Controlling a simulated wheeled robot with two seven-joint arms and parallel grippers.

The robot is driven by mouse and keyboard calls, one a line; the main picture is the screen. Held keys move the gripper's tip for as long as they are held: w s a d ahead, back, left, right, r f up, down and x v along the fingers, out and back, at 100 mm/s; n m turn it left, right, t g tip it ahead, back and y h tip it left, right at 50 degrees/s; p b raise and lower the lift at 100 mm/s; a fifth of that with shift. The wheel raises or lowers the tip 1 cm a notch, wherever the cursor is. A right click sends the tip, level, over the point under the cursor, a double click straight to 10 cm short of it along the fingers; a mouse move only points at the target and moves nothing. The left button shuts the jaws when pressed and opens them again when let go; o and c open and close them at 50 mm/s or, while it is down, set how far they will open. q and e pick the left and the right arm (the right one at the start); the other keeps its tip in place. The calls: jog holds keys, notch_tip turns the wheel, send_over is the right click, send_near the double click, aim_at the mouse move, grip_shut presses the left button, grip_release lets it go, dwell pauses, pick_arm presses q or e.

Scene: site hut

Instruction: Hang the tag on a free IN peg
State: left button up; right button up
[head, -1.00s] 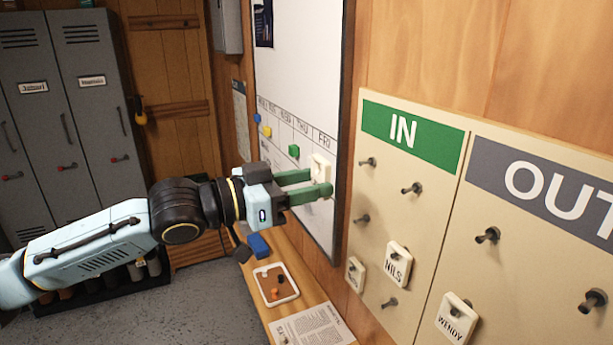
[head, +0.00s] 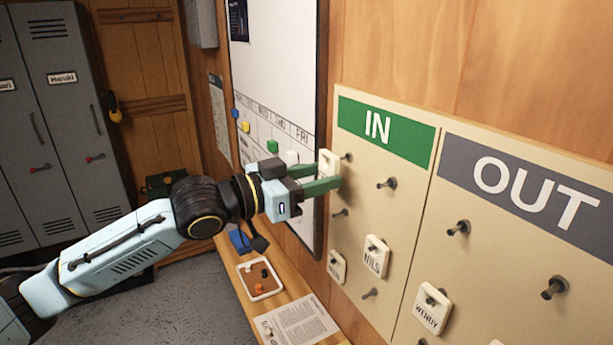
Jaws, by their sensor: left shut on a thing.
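My left gripper (head: 329,176), with green fingers, is shut on a small white tag (head: 327,160). It holds the tag upright at the left edge of the IN panel (head: 415,215), close beside the upper-left IN peg (head: 347,158). I cannot tell whether the tag touches that peg. Other bare IN pegs are the upper-right one (head: 387,183), the middle-left one (head: 341,213) and the lower-right one (head: 370,293). The NILS tag (head: 376,258) and another tag (head: 337,267) hang on IN pegs. My right gripper is not in view.
The OUT panel (head: 510,255) on the right holds the WENDY tag (head: 432,310) and bare pegs. A whiteboard (head: 275,70) with coloured magnets is behind my gripper. Below is a wooden bench (head: 238,290) with a tray (head: 246,275) and a paper (head: 300,322). Grey lockers (head: 65,120) stand left.

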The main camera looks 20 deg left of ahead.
pick_arm(q)
jog(key=shift+p+x, duration=0.5)
jog(key=shift+x, duration=0.3)
jog(key=shift+w+d+p, duration=0.35)
jog(key=shift+w+d, duration=0.05)
jog(key=shift+w, duration=0.05)
jog(key=shift+f, duration=0.2)
dwell(0.4)
jog(key=o, duration=0.9)
